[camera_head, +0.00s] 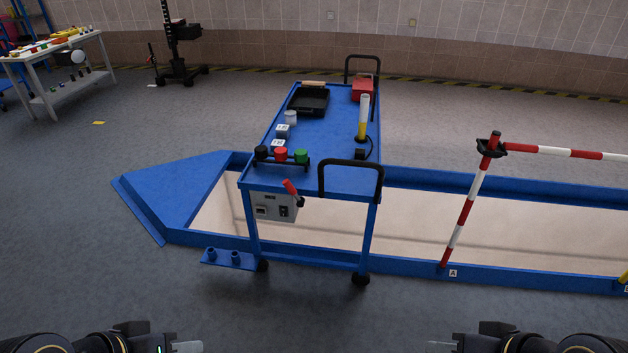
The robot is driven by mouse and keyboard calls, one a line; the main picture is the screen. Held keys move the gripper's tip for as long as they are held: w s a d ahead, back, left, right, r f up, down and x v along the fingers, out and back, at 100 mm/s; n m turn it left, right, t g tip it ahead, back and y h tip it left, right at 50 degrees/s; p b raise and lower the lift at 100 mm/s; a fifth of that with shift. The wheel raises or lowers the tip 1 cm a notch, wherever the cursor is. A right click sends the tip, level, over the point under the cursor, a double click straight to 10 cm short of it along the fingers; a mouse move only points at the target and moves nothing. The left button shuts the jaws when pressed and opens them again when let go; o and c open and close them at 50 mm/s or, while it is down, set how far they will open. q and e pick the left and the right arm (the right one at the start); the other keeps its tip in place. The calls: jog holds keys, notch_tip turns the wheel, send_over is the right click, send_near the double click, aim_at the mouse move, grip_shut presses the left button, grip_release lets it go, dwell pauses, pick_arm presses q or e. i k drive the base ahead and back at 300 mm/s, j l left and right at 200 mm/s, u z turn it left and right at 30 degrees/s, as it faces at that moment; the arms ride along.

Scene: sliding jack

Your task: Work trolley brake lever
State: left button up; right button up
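A blue work trolley (329,133) stands in the middle, over a long blue-framed channel in the floor. A short lever with a red handle (291,187) sits on its near side, beside a grey control box (272,206). The lever tilts, its red end up and to the left. My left gripper (188,346) shows at the bottom edge, left of the trolley. My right gripper (441,346) shows at the bottom edge, right of it. Both are well apart from the trolley and cut off by the frame, so their opening cannot be judged.
The trolley has black handles (351,163) and carries a black tray (309,101), a red box (362,89) and a yellow-white lamp (363,117). A red-white barrier (466,203) stands at right. A blue bracket (229,258) juts out at front left. The near floor is clear.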

aim_at(288, 186)
jog(key=i+j+z, duration=0.1)
jog(key=z, duration=0.35)
jog(key=j+z, duration=0.25)
jog(key=z, duration=0.15)
jog(key=i+j+z, duration=0.1)
jog(key=j+z, duration=0.15)
jog(key=z, duration=0.2)
jog(key=j+z, duration=0.15)
jog(key=j, duration=0.35)
jog(key=j+z, duration=0.15)
jog(key=j, duration=0.4)
jog(key=j+z, duration=0.15)
jog(key=j, duration=0.35)
jog(key=k+j+z, duration=0.15)
jog(key=j, duration=0.35)
jog(key=j+z, duration=0.15)
jog(key=j, duration=0.35)
jog(key=k+j+z, duration=0.15)
jog(key=j, duration=0.35)
jog(key=k+j, duration=0.1)
jog(key=j, duration=0.35)
jog(key=k+j, duration=0.1)
jog(key=j, duration=0.4)
jog(key=k+j, duration=0.1)
jog(key=j, duration=0.35)
